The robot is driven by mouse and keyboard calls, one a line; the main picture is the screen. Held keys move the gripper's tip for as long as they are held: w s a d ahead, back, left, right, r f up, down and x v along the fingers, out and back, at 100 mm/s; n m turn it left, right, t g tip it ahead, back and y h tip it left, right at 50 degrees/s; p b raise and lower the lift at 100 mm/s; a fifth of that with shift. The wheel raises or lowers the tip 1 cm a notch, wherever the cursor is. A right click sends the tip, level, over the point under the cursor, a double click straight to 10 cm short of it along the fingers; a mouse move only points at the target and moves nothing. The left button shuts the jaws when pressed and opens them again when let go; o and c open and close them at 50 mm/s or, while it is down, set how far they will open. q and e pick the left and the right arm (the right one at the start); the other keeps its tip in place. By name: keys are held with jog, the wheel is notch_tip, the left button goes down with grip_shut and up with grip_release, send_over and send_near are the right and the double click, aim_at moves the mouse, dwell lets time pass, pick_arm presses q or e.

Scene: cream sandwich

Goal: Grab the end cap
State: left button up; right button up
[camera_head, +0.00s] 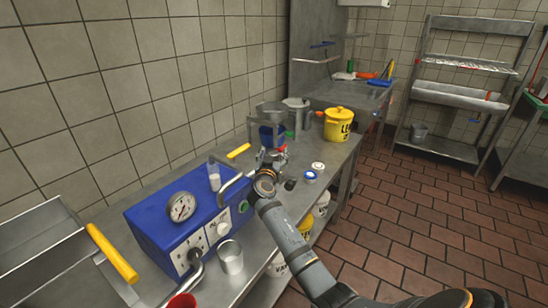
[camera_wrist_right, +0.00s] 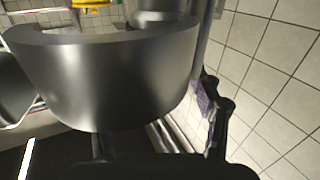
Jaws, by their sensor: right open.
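I cannot tell for sure which thing is the end cap. A large grey metal rounded piece (camera_wrist_right: 110,75) fills the middle of the right wrist view, very close to the camera. My right gripper (camera_head: 273,157) is over the steel counter, beyond the blue machine. Its dark fingers show at the lower edge of the wrist view, apart, with the metal piece just beyond them. It is open, and I see nothing held. A small dark round part (camera_head: 290,184), a blue-rimmed lid (camera_head: 310,176) and a white lid (camera_head: 318,166) lie right of the gripper. My left gripper is not in view.
The blue machine (camera_head: 165,222) with a gauge stands left of my right arm. A metal cup (camera_head: 231,257) stands before it. A tiled wall (camera_wrist_right: 270,90) is close on the right in the wrist view.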

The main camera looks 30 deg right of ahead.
jog(key=shift+w+d, duration=0.2)
jog(key=shift+a, duration=0.1)
grip_shut()
jog(key=shift+r, duration=0.1)
jog(key=shift+r, duration=0.25)
jog(key=s+d, duration=0.3)
jog(key=s, duration=0.5)
jog(key=s+d, duration=0.4)
jog(key=s, duration=0.4)
jog(key=shift+s+r, duration=0.35)
jog(key=shift+r, duration=0.1)
